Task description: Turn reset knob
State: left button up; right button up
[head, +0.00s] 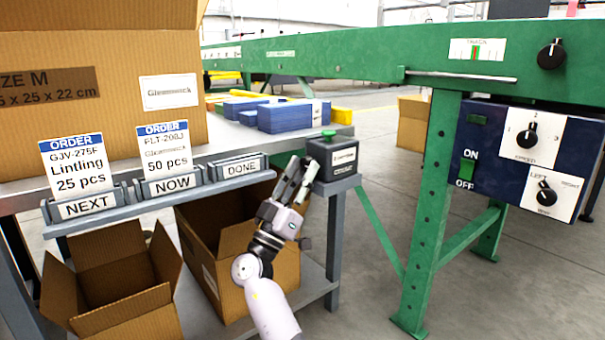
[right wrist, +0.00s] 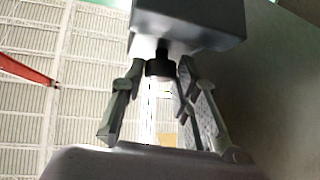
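A small dark box (head: 332,157) with a green button (head: 328,134) on top sits at the bench's right corner. Its body fills the top of the right wrist view (right wrist: 190,20). There, a black knob (right wrist: 160,68) sticks out of it. The knob is hidden in the head view. My right gripper (head: 298,172) is at the box's left side, pointing up at it. In the right wrist view its fingers (right wrist: 163,72) are apart, with the knob between or just beyond the tips. I cannot tell if they touch it. My left gripper is out of view.
A green machine frame (head: 430,190) stands at right, with a dial (head: 551,54) and a dark control panel (head: 483,140). Order cards and open cardboard boxes (head: 125,290) are at left. Blue stacks (head: 285,115) lie behind the dark box.

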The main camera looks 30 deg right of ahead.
grip_shut()
